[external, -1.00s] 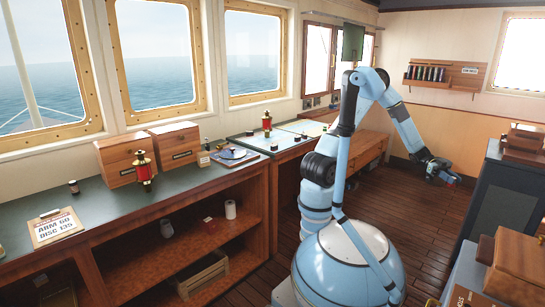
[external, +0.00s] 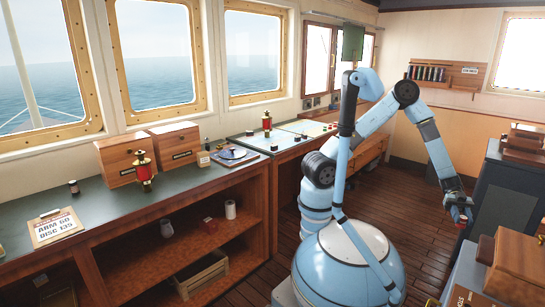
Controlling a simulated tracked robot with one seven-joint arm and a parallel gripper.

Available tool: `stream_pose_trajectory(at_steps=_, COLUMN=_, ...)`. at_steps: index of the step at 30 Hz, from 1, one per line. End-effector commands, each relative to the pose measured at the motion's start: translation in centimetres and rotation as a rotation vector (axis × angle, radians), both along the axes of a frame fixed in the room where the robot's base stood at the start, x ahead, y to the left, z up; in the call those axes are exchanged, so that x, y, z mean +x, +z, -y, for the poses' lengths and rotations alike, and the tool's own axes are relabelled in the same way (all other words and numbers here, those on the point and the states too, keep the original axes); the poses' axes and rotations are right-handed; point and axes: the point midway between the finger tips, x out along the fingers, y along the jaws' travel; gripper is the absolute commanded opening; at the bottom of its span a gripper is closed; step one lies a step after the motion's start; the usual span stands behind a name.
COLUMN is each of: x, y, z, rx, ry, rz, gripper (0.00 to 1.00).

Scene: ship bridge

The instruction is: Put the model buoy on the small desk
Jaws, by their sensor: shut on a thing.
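My gripper (external: 461,214) is at the right of the external view, pointing down beside the dark cabinet. It is shut on a small red thing, which looks like the model buoy (external: 462,221). The fingers hide much of it, and it is too small to make out in detail. It is held in the air, apart from any surface. A grey-topped surface (external: 466,268) at the lower right, below the gripper, may be the small desk; I cannot tell for sure.
A dark cabinet (external: 496,200) stands right of my gripper. A wooden box (external: 518,262) is at the lower right. The long counter (external: 100,205) on the left holds two wooden boxes, a red lantern (external: 143,170) and a clipboard (external: 54,228). Wooden floor (external: 415,215) is clear in the middle.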

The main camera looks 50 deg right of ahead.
Motion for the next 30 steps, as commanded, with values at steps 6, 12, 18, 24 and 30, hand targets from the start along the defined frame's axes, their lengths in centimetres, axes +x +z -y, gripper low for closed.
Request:
stream_pose_trajectory(at_steps=6, x=-1.8, y=0.0, z=-4.6, rx=0.000, ry=-0.003, rz=0.000, gripper=0.00)
stream_pose_trajectory(at_steps=12, x=-3.3, y=0.0, z=-8.0, rx=0.001, ry=-0.002, rz=0.000, gripper=0.00)
stream_pose_trajectory(at_steps=18, x=-3.9, y=0.0, z=-9.4, rx=0.000, ry=0.002, rz=0.000, gripper=0.00)
stream_pose_trajectory(at_steps=24, x=-4.4, y=0.0, z=-10.9, rx=0.001, ry=-0.002, rz=-0.001, gripper=0.00)
stream_pose_trajectory(at_steps=30, x=-5.4, y=0.0, z=-13.2, rx=0.000, ry=0.000, rz=0.000, gripper=0.00)
